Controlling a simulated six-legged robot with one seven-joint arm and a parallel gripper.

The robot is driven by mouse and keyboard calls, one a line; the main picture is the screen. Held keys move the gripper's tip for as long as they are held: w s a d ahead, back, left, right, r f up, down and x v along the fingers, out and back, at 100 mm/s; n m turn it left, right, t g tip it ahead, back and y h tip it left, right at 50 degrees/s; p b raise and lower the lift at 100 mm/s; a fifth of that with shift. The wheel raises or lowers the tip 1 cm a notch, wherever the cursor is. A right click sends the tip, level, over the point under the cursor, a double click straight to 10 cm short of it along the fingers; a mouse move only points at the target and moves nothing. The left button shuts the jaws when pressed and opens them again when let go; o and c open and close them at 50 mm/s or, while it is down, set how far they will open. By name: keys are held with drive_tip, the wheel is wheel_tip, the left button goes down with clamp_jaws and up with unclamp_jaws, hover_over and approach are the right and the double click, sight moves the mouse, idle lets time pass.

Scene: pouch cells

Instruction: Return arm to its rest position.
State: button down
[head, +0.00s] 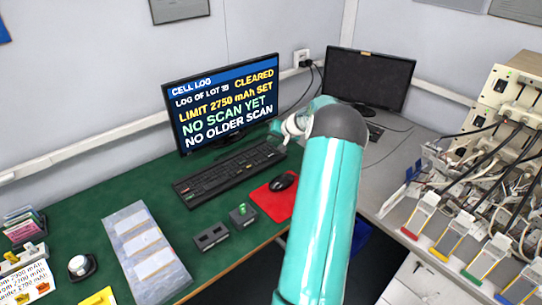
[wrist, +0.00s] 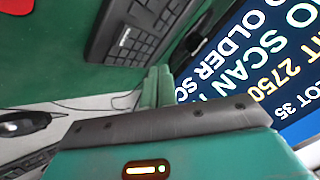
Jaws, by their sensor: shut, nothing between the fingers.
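My teal arm reaches up through the middle of the head view, over the desk's right end, and its dark rounded joint is in front of the wrist. My gripper (wrist: 156,72) shows in the wrist view as two green fingers side by side, shut and empty. It is in the air near the black keyboard (wrist: 140,40) and the lit monitor (wrist: 260,70). In the head view the gripper is mostly hidden behind my arm.
The green desk (head: 110,190) holds the keyboard, a mouse (head: 283,181) on a red mat, a grey tray (head: 135,215) and two small dark boxes. A dark monitor (head: 368,80) stands behind my arm. A cable-filled rack (head: 515,100) with coloured holders is right.

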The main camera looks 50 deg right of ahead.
idle(0.5)
drive_tip(key=w+a+r+n+g+y, duration=0.1)
drive_tip(key=w+a+r+n, duration=0.1)
drive_tip(key=a+r, duration=0.5)
drive_tip(key=w+a+r+n, duration=0.1)
drive_tip(key=a+r, duration=0.1)
drive_tip(key=a, duration=0.9)
drive_tip(key=w+a+r+n+g+y, duration=0.1)
drive_tip(key=w+a+r+n, duration=0.1)
drive_tip(key=a+r, duration=0.5)
drive_tip(key=s+a+r+n+g, duration=0.1)
drive_tip(key=s+a+r, duration=0.15)
drive_tip(key=a, duration=0.65)
drive_tip(key=s+a+r+n, duration=0.1)
drive_tip(key=s+a, duration=0.2)
drive_tip(key=a, duration=0.6)
drive_tip(key=s+a+n, duration=0.1)
drive_tip(key=s+a, duration=0.6)
drive_tip(key=s, duration=0.3)
drive_tip(key=s+a+n, duration=0.2)
drive_tip(key=s+a, duration=0.5)
drive_tip(key=s, duration=0.3)
drive_tip(key=shift+s+a+f+g+h, duration=0.2)
drive_tip(key=shift+s+g+h, duration=0.1)
drive_tip(key=shift+h, duration=0.1)
